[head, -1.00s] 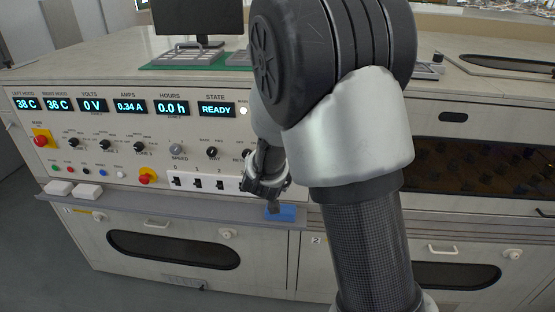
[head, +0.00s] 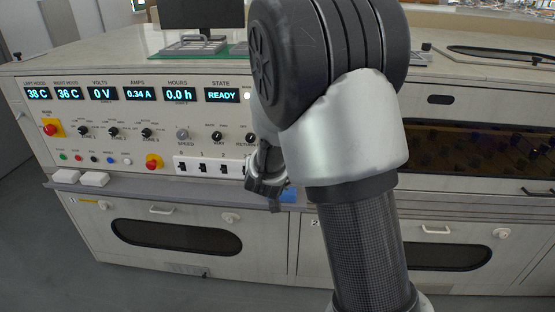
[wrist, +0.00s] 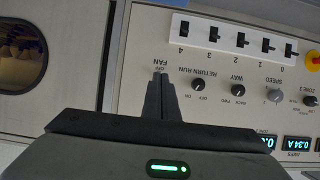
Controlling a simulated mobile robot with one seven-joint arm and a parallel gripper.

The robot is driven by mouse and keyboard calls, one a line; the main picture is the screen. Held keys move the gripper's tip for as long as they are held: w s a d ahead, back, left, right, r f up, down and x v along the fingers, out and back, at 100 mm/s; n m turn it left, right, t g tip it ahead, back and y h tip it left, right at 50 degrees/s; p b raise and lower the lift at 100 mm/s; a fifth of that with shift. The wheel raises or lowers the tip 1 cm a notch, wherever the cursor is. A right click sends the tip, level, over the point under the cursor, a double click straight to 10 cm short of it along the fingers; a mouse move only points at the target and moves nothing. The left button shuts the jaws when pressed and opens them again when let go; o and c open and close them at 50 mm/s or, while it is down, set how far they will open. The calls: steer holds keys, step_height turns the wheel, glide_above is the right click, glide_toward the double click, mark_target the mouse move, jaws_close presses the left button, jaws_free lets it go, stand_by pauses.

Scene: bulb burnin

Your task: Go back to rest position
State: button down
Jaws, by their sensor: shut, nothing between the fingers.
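My gripper (head: 276,207) is small in the head view, in front of the control panel's lower right part, partly hidden behind my own arm. In the wrist view my gripper (wrist: 160,76) has its two fingers together with nothing between them. The fingertips lie over the panel (wrist: 135,65) near the FAN label, apart from or touching it I cannot tell. The FAN knob itself is hidden behind the fingers.
Toggle switches (wrist: 240,40), knobs and a red button (head: 52,129) stick out from the panel. The floor (head: 50,260) at left is clear.

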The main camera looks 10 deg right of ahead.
steer(key=s+a+r+n+g+y, duration=0.2)
steer(key=s+a+r+y, duration=0.3)
steer(key=s+r, duration=0.65)
steer(key=s+d+n+g+h, duration=0.1)
steer(key=s+d+g, duration=0.1)
steer(key=s, duration=1)
steer(key=s+d+n+g, duration=0.1)
steer(key=s+g, duration=0.2)
steer(key=s, duration=0.9)
step_height(320, 180, up, 20)
steer(key=p, duration=2)
steer(key=shift+d+r+p, duration=0.15)
steer(key=shift+p, duration=0.25)
